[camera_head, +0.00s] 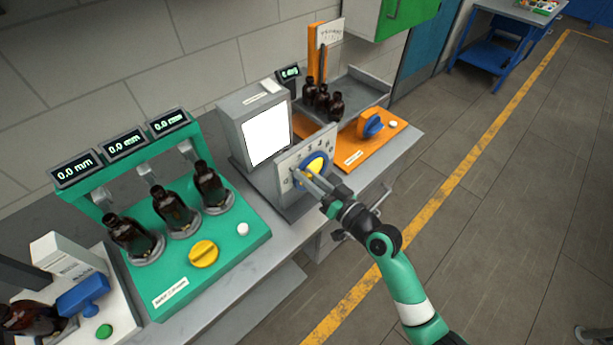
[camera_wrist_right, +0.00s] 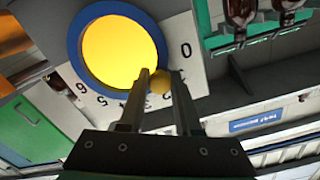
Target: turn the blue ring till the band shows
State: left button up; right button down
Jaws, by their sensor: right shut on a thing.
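The blue ring (camera_head: 301,163) sits upright on a pale dial plate (camera_head: 285,178) with dark numbers around it. It surrounds a plain yellow disc (camera_head: 317,165). In the right wrist view the blue ring (camera_wrist_right: 74,42) and its yellow disc (camera_wrist_right: 118,52) fill the upper left, with a "0" to the right of the ring. My right gripper (camera_head: 309,179) reaches the ring's lower edge. In the wrist view its two fingers (camera_wrist_right: 160,88) are shut on a small round yellow knob (camera_wrist_right: 160,80) at the ring's rim. My left gripper is not in view.
A grey box with a blank white screen (camera_head: 266,136) stands left of the dial. A green station (camera_head: 215,245) with several amber bottles is farther left. An orange station (camera_head: 375,148) with a blue knob (camera_head: 371,124) and amber bottles (camera_head: 322,98) lies behind right. Open floor lies right.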

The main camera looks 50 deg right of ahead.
jog(key=c, duration=0.6)
grip_release()
jog(key=shift+c, duration=0.2)
jog(key=s, duration=1.1)
jog(key=shift+s+a+b, duration=0.3)
jog(key=shift+s, duration=0.05)
